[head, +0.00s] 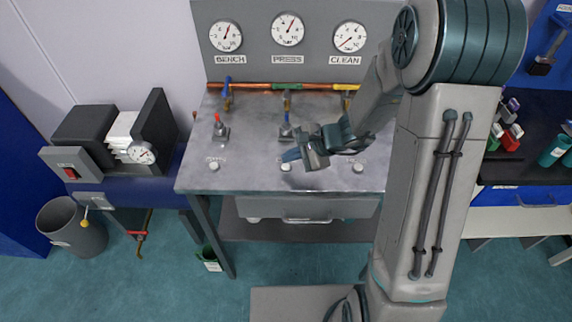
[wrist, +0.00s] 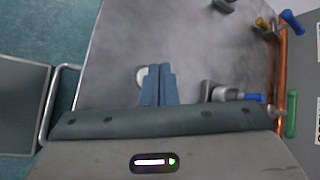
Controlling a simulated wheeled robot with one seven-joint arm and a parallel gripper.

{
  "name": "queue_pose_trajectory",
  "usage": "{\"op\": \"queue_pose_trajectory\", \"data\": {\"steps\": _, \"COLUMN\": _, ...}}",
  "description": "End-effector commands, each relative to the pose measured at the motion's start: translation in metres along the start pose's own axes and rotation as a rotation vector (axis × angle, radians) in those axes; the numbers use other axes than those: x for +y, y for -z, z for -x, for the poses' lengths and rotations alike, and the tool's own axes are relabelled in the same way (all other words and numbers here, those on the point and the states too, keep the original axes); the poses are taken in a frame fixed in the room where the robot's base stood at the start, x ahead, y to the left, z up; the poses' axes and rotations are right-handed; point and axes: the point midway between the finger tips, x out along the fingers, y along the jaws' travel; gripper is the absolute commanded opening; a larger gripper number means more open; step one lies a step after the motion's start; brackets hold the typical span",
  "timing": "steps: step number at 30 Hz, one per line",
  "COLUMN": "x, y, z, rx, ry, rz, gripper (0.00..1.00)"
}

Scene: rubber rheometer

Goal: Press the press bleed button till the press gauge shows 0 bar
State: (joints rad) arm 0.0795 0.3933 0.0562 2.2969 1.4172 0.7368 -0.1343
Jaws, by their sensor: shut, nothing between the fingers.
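The press gauge (head: 288,29) is the middle dial on the grey back panel, above the PRESS label. Its red needle points up and slightly right, off the low end; the exact reading is too small to read. The press bleed button (head: 286,167) is the middle white round button near the bench's front edge. My gripper (head: 291,156) is shut and empty, its blue fingertips just above and beside this button. In the wrist view the fingers (wrist: 159,70) partly cover the white button (wrist: 142,77). I cannot tell whether they touch it.
Similar white buttons stand left (head: 214,165) and right (head: 358,168). Behind are a red-handled valve (head: 220,127) and a blue-handled valve (head: 286,120), which is near my wrist. An orange pipe (head: 262,86) runs along the back.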

Motion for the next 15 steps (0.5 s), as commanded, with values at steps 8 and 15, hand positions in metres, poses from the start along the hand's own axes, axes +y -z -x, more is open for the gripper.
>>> {"op": "queue_pose_trajectory", "data": {"steps": 8, "x": 0.0029, "y": 0.003, "z": -0.0041, "rx": 0.0, "ry": 0.0, "rz": 0.0, "gripper": 0.0}}
{"op": "queue_pose_trajectory", "data": {"steps": 15, "x": 0.0045, "y": 0.0046, "z": -0.0064, "rx": 0.0, "ry": 0.0, "rz": 0.0, "gripper": 0.0}}
